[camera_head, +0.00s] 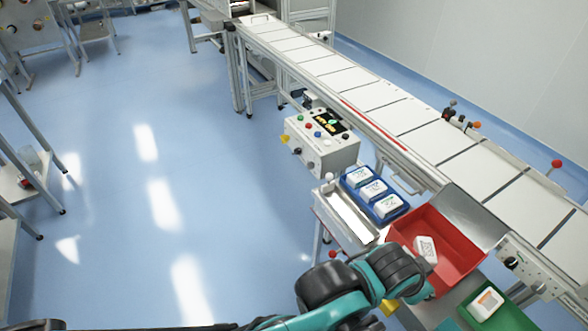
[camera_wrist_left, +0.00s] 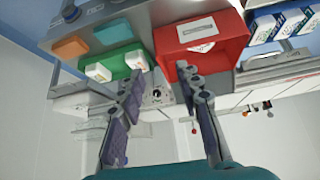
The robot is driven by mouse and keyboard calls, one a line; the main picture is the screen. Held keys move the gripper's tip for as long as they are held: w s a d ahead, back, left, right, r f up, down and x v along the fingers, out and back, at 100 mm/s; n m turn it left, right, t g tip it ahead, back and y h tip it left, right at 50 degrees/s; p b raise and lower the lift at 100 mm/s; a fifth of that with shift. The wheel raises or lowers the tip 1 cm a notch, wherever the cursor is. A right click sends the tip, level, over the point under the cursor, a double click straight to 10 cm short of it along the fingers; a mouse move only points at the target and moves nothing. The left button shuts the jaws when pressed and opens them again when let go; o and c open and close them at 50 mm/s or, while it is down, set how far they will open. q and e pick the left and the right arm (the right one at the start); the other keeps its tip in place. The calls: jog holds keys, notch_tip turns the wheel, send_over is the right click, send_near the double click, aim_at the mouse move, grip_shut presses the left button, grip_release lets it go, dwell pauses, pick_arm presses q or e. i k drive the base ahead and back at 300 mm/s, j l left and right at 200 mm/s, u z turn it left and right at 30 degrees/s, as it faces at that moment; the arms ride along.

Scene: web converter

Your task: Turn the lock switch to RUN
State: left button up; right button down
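Two panels carry knobs, and I cannot tell from any lettering which holds the lock switch. A grey panel at the conveyor's near end has a round black knob (camera_head: 511,262); in the left wrist view this knob (camera_wrist_left: 157,94) shows beyond and between my fingers. A white control box (camera_head: 310,155) beside the conveyor has a lit display, coloured buttons and small knobs on its front. My left gripper (camera_wrist_left: 162,78) is open and empty, its fingers apart, with a gap to the panel behind. In the head view my teal left wrist hides its fingers. My right gripper is out of view.
A red tray (camera_head: 470,250) with a white pack lies beside my left wrist. A blue tray (camera_head: 350,190) holds white packs, and a green tray (camera_head: 512,318) holds an orange-labelled pack. The conveyor (camera_head: 400,115) runs behind. Open blue floor lies left.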

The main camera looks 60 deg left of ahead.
aim_at(284, 138)
jog(key=u, duration=1.9)
